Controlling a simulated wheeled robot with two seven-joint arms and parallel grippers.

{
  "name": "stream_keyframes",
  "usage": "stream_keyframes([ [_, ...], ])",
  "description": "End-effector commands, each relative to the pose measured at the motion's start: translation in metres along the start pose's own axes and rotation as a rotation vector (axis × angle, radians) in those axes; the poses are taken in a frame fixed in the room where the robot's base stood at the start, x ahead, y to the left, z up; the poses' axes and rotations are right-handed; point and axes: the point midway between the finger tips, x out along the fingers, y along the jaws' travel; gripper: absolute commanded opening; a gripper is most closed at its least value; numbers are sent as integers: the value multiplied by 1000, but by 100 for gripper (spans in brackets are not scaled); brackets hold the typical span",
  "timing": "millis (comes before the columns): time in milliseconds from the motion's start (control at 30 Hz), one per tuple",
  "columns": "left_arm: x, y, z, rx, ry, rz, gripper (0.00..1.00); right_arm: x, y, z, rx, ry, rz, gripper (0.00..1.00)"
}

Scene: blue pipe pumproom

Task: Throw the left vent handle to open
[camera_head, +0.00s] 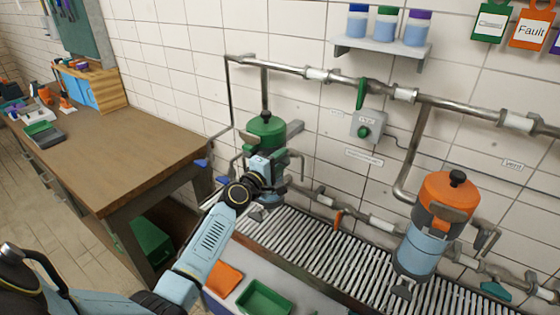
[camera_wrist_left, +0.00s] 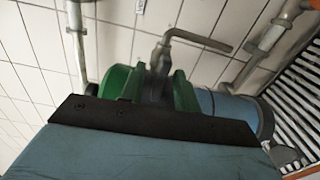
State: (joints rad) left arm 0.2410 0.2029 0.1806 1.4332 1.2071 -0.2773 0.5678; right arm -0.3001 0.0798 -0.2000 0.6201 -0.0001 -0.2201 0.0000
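The left vessel has a green top (camera_head: 266,130) and a blue body, and stands by the tiled wall. A bent metal lever (camera_head: 299,160) sticks out at its right side. My left gripper (camera_head: 268,168) is in front of this vessel and covers part of it. In the left wrist view, the vessel's green cap (camera_wrist_left: 115,80) and blue body (camera_wrist_left: 235,112) lie just beyond the dark gripper edge. An L-shaped grey lever (camera_wrist_left: 198,39) rises above the vessel there. My right gripper is not in view.
An orange-topped vessel (camera_head: 449,187) stands at the right. Pipes carry a green lever (camera_head: 361,94) and a small orange lever (camera_head: 338,219). A slatted grate (camera_head: 300,247) lies below. A wooden workbench (camera_head: 110,150) is at the left. A shelf (camera_head: 382,51) holds jars.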

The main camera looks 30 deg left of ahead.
Motion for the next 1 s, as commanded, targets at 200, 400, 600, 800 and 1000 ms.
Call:
stream_keyframes([
  [200, 0, 1, 0, 2, 1, 2, 32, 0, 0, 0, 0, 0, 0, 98],
  [400, -17, 0, 0, 3, 1, 0, 32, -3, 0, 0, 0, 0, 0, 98],
  [600, -59, 0, 0, 4, 1, -1, 32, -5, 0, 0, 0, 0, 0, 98],
  [800, -100, -1, 0, 2, 0, -1, 32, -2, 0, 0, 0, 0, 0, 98],
  [1000, -126, -1, 0, 1, 0, 0, 32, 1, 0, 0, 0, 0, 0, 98],
])
